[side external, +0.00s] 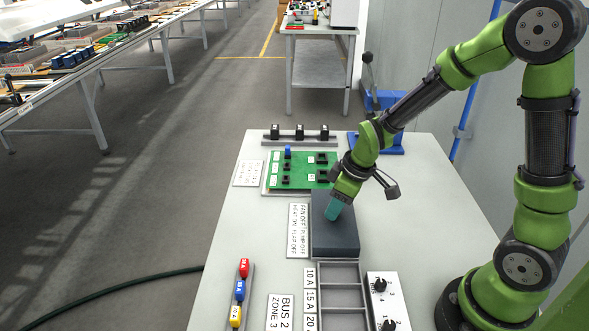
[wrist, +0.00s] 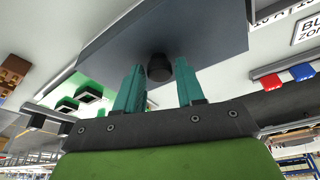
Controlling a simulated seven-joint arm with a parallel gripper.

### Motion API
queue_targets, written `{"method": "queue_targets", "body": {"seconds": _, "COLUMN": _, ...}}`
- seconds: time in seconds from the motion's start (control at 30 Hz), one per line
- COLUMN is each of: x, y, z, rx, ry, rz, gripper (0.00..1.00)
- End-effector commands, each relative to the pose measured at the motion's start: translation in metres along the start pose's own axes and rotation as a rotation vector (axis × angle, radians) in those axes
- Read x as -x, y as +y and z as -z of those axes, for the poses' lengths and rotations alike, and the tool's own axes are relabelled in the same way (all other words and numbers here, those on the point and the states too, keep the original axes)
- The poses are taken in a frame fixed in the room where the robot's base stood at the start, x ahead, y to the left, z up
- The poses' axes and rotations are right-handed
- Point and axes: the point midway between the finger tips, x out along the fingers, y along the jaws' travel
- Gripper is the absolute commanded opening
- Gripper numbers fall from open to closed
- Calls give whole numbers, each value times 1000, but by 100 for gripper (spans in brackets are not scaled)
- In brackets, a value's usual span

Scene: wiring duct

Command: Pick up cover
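The cover (side external: 335,238) is a dark slate-grey slab lying on the table, in the middle of the side view. In the wrist view the cover (wrist: 215,32) fills the top, with a round black knob (wrist: 160,68) standing out from its face. My gripper (side external: 334,211) points down at a tilt over the cover's upper part. In the wrist view the two teal fingers of my gripper (wrist: 159,66) are spread, one on each side of the knob, with gaps showing. In the side view the knob is hidden by my fingers.
A green board (side external: 292,171) with black blocks lies just beyond the cover. Label plates (side external: 298,231) are on its left. A grey tray (side external: 341,292), a white panel with black knobs (side external: 388,300) and a strip of coloured fuses (side external: 240,290) lie nearer. The table's right side is clear.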

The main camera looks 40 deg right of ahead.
Motion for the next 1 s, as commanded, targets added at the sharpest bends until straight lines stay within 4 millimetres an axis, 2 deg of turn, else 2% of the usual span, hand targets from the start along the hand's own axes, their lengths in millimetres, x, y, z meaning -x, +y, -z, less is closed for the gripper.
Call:
{"method": "queue_targets", "body": {"seconds": 0.03, "x": 0, "y": 0, "z": 0, "rx": 0, "ry": 0, "rz": 0, "gripper": 30}}
{"method": "queue_targets", "body": {"seconds": 0.2, "x": 0, "y": 0, "z": 0, "rx": 0, "ry": 0, "rz": 0, "gripper": 4}}
{"method": "queue_targets", "body": {"seconds": 0.43, "x": 2, "y": 0, "z": 1, "rx": 0, "ry": 1, "rz": 0, "gripper": 4}}
{"method": "queue_targets", "body": {"seconds": 0.53, "x": 10, "y": 0, "z": 4, "rx": 1, "ry": 4, "rz": -1, "gripper": 4}}
{"method": "queue_targets", "body": {"seconds": 0.8, "x": 60, "y": 0, "z": 20, "rx": 2, "ry": 7, "rz": -2, "gripper": 4}}
{"method": "queue_targets", "body": {"seconds": 1.0, "x": 88, "y": 0, "z": 28, "rx": 0, "ry": 3, "rz": -1, "gripper": 4}}
